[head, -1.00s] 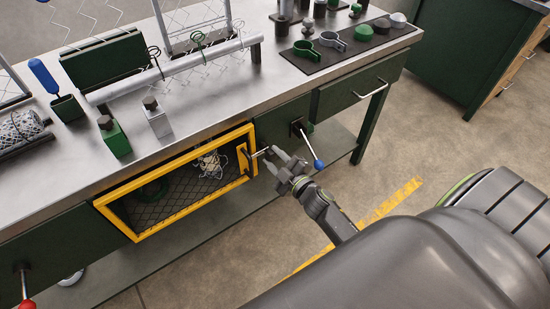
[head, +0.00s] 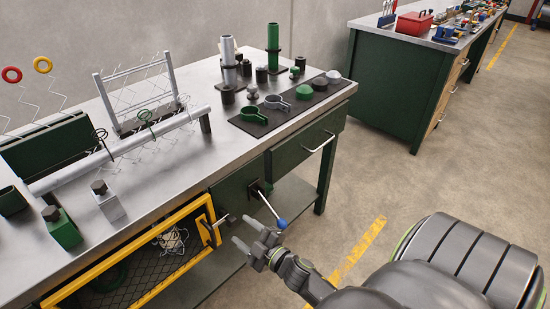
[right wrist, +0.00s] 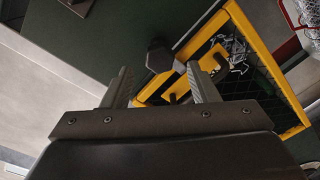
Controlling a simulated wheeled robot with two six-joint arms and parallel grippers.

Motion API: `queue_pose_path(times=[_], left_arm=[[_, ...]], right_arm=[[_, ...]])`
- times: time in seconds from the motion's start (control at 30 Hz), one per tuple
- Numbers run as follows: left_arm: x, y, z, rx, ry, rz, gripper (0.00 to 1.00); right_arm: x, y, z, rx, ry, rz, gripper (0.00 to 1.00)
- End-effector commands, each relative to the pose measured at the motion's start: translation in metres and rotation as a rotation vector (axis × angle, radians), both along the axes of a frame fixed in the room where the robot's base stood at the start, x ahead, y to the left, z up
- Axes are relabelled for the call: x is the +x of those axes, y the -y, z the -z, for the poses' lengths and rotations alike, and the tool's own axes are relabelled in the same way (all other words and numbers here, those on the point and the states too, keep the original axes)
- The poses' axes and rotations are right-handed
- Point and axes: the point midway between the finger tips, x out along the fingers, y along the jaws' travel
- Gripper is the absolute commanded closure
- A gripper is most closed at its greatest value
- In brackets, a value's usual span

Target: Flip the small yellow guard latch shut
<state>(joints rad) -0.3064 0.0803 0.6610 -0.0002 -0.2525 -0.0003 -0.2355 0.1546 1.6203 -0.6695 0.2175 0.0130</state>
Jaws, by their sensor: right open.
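The yellow guard frame (head: 125,265) with dark mesh is on the bench front. A small yellow latch piece (head: 207,226) is at its right end, with a short grey pin with a dark end (head: 223,219) sticking out beside it. My right gripper (head: 248,233) is open and empty, just right of the latch, its fingers pointing towards it. In the right wrist view, a dark knob (right wrist: 158,55) shows between the two fingers, and the yellow latch piece (right wrist: 205,56) is by the right finger. I cannot tell whether the fingers touch either. My left gripper is not in view.
A lever with a blue knob (head: 281,224) sticks out from the bench front close to my right gripper. A drawer with a silver handle (head: 320,143) is farther right. Tubes, clamps and a wire rack crowd the benchtop (head: 155,172). The floor at right is open.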

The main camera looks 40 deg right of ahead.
Motion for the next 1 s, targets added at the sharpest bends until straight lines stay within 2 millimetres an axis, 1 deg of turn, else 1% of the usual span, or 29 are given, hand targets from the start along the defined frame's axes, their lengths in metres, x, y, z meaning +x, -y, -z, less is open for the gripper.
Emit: queue_pose_path(times=[0.03,0.1,0.3,0.5,0.6,0.7,0.83,1.0], left_arm=[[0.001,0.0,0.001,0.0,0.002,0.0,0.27],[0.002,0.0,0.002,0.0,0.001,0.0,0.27],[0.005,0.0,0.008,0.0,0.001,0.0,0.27],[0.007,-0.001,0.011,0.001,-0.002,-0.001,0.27],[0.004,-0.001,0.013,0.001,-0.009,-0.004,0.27],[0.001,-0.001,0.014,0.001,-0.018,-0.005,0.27],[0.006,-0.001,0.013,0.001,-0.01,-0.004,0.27],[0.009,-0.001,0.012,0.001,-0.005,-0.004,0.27]], right_arm=[[-0.013,0.002,0.002,-0.001,-0.003,0.001,0.46],[-0.029,0.003,0.001,-0.001,-0.003,0.0,0.46],[-0.072,0.008,0.001,0.0,-0.003,0.0,0.46],[-0.109,0.012,-0.001,-0.001,-0.003,0.0,0.46],[-0.122,0.013,-0.001,-0.001,-0.001,-0.001,0.46],[-0.131,0.014,-0.002,-0.001,-0.001,-0.001,0.46],[-0.136,0.015,-0.003,-0.001,-0.001,-0.001,0.46],[-0.136,0.015,-0.004,-0.001,-0.001,-0.001,0.46]])
